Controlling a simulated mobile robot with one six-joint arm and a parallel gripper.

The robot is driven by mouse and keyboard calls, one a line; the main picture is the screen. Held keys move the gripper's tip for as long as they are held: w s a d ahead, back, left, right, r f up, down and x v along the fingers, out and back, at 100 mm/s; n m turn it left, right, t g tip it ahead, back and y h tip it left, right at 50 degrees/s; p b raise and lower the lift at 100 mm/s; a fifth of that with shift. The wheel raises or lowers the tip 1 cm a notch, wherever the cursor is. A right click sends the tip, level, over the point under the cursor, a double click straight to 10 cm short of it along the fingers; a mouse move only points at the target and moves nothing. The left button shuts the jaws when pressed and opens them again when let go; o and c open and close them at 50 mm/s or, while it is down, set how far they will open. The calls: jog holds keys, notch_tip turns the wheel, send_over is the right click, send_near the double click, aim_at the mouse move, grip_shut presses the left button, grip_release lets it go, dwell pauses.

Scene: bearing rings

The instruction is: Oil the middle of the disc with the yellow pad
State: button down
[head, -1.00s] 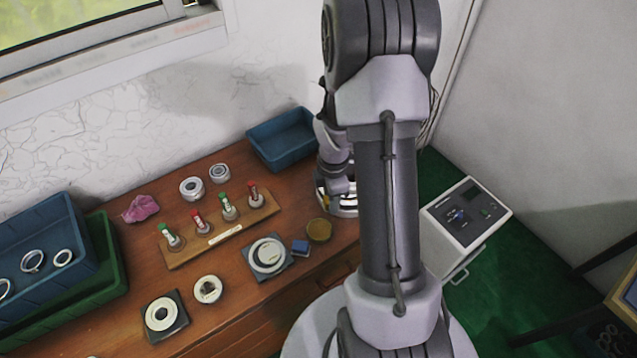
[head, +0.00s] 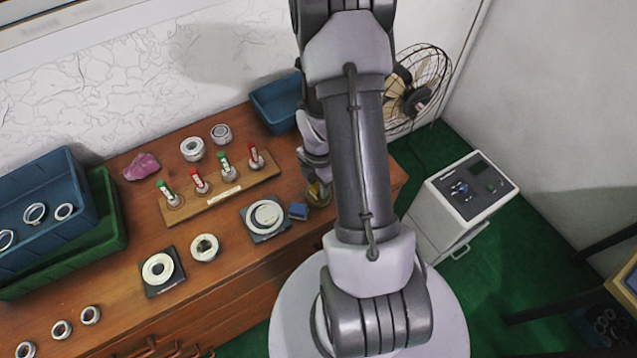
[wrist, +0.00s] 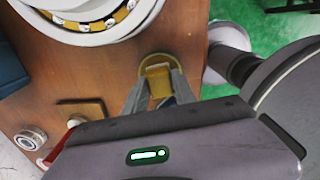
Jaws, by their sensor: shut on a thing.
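My gripper (wrist: 157,92) is shut on a small yellow block, which I take for the yellow pad (wrist: 158,82). In the wrist view it is at the round yellow-brown dish (wrist: 155,60); I cannot tell whether it touches. In the head view my arm partly covers the dish (head: 318,197). Left of it, a pale round disc (head: 265,214) lies on a dark square plate. A second pale ring (head: 158,268) lies on another dark plate further left. I cannot tell for sure which is the task's disc. A blue pad (head: 299,211) sits between the nearer plate and the dish.
A wooden holder (head: 222,203) carries several capped bottles. A blue bin (head: 277,106) stands behind. Loose rings and more bins fill the left side.

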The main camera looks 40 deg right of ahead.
jog(key=shift+f+b, duration=0.4)
jog(key=shift+f, duration=0.1)
dwell(1.8)
notch_tip(320, 180, up, 7)
jog(key=p, duration=0.6)
jog(key=shift+r, duration=0.1)
dwell(0.3)
